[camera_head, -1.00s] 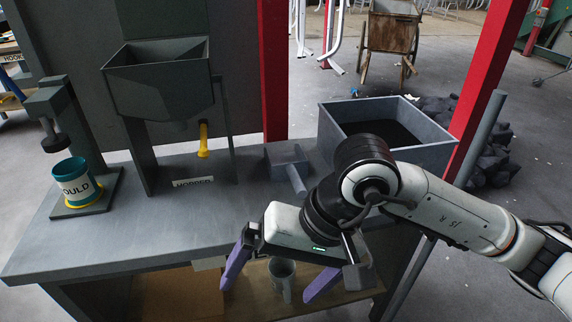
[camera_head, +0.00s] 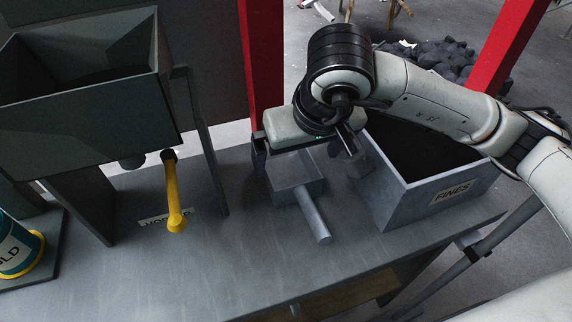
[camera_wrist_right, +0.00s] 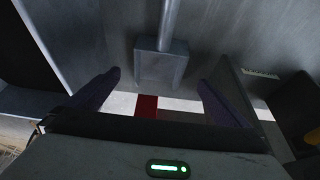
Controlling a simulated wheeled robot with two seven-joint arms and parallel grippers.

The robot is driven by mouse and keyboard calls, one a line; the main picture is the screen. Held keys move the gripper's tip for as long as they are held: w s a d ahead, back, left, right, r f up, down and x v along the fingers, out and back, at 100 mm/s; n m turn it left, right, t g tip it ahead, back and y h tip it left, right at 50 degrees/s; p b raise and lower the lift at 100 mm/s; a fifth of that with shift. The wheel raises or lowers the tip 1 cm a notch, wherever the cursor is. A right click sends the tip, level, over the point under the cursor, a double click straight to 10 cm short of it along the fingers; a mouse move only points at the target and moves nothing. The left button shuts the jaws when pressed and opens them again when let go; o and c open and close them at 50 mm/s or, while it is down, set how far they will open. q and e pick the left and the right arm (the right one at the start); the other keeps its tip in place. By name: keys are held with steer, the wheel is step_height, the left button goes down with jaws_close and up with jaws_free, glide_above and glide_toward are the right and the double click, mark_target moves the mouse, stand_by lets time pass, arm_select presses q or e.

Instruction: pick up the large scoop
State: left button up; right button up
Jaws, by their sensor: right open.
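The large scoop (camera_head: 297,188) is a grey square box with a round grey handle. It lies on the worktable with its handle pointing toward the front. It also shows in the right wrist view (camera_wrist_right: 161,66), with the handle running toward the top. My right gripper (camera_head: 297,163) is open over the far end of the scoop box. I cannot tell how high the fingertips are above the table. My left gripper is not in view.
A grey bin labelled FINES (camera_head: 425,205) stands close to the right of the scoop. A dark hopper (camera_head: 85,110) with a yellow handle (camera_head: 174,200) stands to the left. A teal mould cup (camera_head: 15,248) is at the far left. The front tabletop (camera_head: 230,265) is clear.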

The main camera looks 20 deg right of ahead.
mark_target(289, 180)
steer(key=x, duration=0.3)
steer(key=shift+s+f, duration=0.2)
steer(key=shift+p+x, duration=0.4)
steer(key=shift+x, duration=2.35)
steer(key=shift+w+r, duration=0.1)
steer(key=c, duration=1.3)
